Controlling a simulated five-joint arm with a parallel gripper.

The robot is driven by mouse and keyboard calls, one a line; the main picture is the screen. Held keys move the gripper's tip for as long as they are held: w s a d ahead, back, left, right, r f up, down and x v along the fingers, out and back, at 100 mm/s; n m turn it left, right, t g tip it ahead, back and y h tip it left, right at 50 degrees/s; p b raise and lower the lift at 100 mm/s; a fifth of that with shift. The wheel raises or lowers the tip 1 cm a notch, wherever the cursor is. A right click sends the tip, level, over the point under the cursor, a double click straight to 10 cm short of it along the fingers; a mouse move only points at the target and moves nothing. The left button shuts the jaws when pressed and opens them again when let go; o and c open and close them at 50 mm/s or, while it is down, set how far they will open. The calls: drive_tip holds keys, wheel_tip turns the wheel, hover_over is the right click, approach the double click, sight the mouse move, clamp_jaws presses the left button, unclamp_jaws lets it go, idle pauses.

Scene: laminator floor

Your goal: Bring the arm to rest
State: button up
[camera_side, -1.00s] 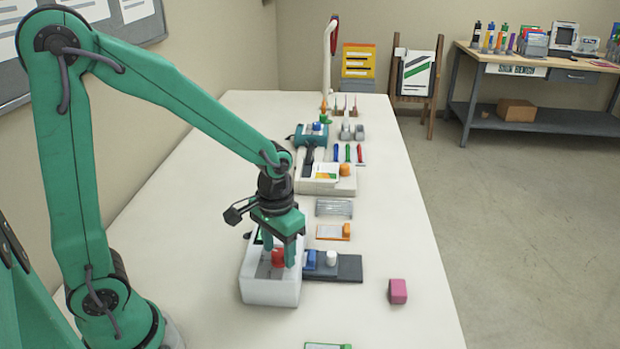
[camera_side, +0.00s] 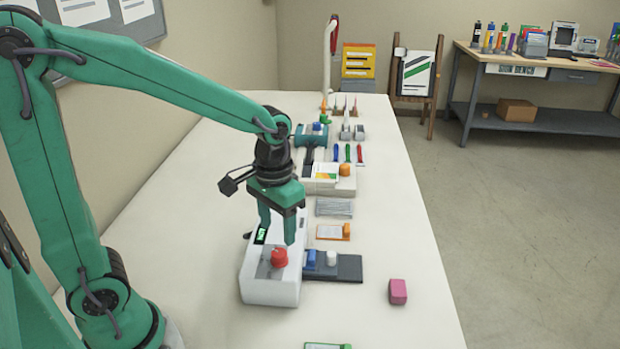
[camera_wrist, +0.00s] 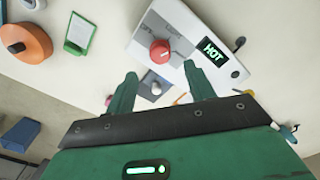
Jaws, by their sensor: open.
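My gripper (camera_side: 276,227) is open and empty above the white laminator box (camera_side: 272,291). The box has a red knob (camera_side: 279,258) on a grey plate and a small dark display. In the wrist view my gripper (camera_wrist: 163,82) shows its two fingers apart, with the red knob (camera_wrist: 160,52) beyond them and clear of both. The display (camera_wrist: 213,51) there reads "HOT" in green. The knob's exact setting is too small to tell.
A dark tray (camera_side: 347,268) with a blue and a white piece sits right of the box. A pink block (camera_side: 397,291) lies near the table's right edge. Several tools and devices line the table farther back. The table's left side is clear.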

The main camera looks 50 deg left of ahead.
drive_tip(key=shift+r, duration=0.8)
drive_tip(key=s+a+r+m+t, duration=0.1)
drive_tip(key=s+a+r+t, duration=0.1)
drive_tip(key=s+r+t, duration=0.3)
drive_tip(key=shift+s+a+r+t, duration=0.35)
drive_tip(key=shift+s+r, duration=0.85)
drive_tip(key=shift+s, duration=0.8)
drive_tip(key=shift+w, duration=0.15)
drive_tip(key=w+f+g, duration=0.1)
drive_tip(key=w+f, duration=0.1)
drive_tip(key=w+d+f+g, duration=0.1)
drive_tip(key=w+f+g, duration=0.1)
drive_tip(key=w, duration=0.1)
drive_tip(key=w+d+f+n+g, duration=0.1)
drive_tip(key=w+f+g, duration=0.1)
drive_tip(key=w, duration=0.1)
drive_tip(key=shift+w+d+f, duration=0.1)
drive_tip(key=shift+d+f, duration=0.15)
drive_tip(key=shift+f, duration=0.1)
drive_tip(key=shift+w+d+f+g, duration=0.1)
drive_tip(key=shift+w+f+g, duration=0.15)
drive_tip(key=shift+f+g, duration=0.15)
